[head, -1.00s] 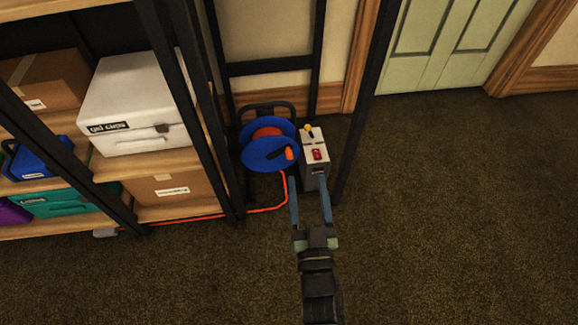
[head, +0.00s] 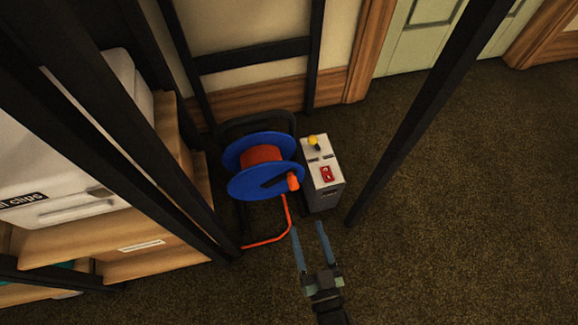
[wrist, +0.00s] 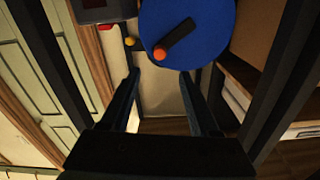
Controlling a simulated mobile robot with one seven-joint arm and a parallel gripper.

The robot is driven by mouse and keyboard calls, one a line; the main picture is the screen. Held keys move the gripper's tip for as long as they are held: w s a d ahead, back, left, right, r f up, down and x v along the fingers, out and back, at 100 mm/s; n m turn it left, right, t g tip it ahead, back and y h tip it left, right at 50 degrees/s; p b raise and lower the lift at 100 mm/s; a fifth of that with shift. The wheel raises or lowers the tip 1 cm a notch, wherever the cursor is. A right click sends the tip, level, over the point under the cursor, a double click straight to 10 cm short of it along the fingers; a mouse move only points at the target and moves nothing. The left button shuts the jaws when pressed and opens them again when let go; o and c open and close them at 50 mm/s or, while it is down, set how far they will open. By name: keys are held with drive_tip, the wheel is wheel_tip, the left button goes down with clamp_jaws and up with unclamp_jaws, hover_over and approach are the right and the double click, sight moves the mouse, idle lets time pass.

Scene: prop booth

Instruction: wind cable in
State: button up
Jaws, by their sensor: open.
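A cable reel with blue discs (head: 247,186) stands on the carpet between dark posts, with orange cable wound on its drum (head: 262,156). Its black crank ends in an orange handle (head: 293,182). Orange cable (head: 268,242) runs from the reel down to the floor and left toward the shelf. My gripper (head: 308,224) is open and empty, its two long fingers pointing at the reel from the near side, below the handle. In the wrist view the blue disc (wrist: 205,25) and the orange handle (wrist: 160,53) lie beyond the fingertips (wrist: 161,75), apart from them.
A grey box (head: 327,192) with a yellow-topped lever (head: 314,142) and a red switch (head: 327,174) stands right of the reel. A shelf (head: 150,230) with boxes is at left. A dark post (head: 425,115) rises at right. Carpet on the right is clear.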

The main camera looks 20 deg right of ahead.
sight(295, 189)
drive_tip(key=shift+w+d+b, duration=0.1)
drive_tip(key=shift+w+b, duration=2.4)
drive_tip(key=shift+w, duration=3.75)
clamp_jaws()
